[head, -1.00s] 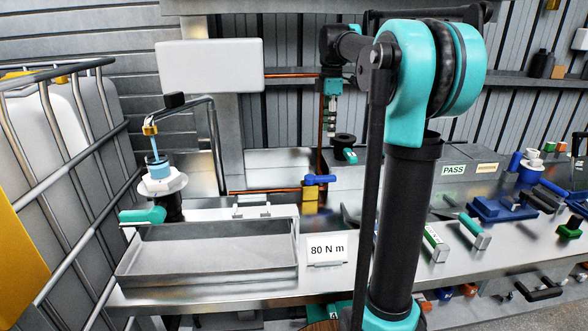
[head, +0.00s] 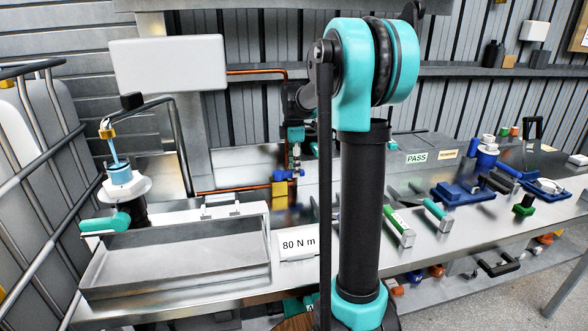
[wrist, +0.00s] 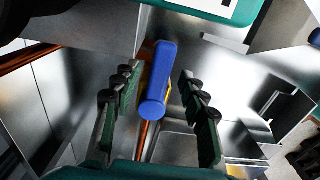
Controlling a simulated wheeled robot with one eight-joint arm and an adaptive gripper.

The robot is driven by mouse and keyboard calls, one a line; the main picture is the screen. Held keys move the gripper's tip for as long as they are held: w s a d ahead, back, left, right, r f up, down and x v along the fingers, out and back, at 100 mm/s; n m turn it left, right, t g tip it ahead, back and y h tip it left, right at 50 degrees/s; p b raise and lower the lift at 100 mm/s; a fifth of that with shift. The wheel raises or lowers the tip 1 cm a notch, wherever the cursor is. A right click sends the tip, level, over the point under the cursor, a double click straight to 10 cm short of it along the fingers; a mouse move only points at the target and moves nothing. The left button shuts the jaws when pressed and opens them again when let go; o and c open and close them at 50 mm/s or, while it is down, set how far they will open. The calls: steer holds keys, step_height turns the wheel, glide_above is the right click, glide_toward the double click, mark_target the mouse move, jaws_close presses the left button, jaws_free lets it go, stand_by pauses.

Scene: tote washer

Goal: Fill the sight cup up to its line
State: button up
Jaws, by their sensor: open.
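The sight cup (head: 120,175) stands at the left on a white flange over a dark post. A thin blue stream runs into it from the yellow-tipped spout (head: 107,130), and blue liquid shows in it. I cannot make out its line or the exact level. A valve with a blue handle (head: 283,175) and a brass-coloured body (head: 280,193) sits on the copper pipe. My gripper (head: 297,165) is just above the handle, pointing down. In the wrist view, the blue handle (wrist: 160,90) lies between my open fingers (wrist: 157,75), with gaps on both sides.
A metal tray (head: 180,255) lies in front of the cup, with a teal lever (head: 108,223) at its left corner. An "80 N m" card (head: 298,245) stands to its right. A caged tank (head: 30,130) borders the left. Tools and blue fixtures (head: 460,192) occupy the right bench.

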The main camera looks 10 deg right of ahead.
steer(key=shift+f, duration=0.45)
jaws_close()
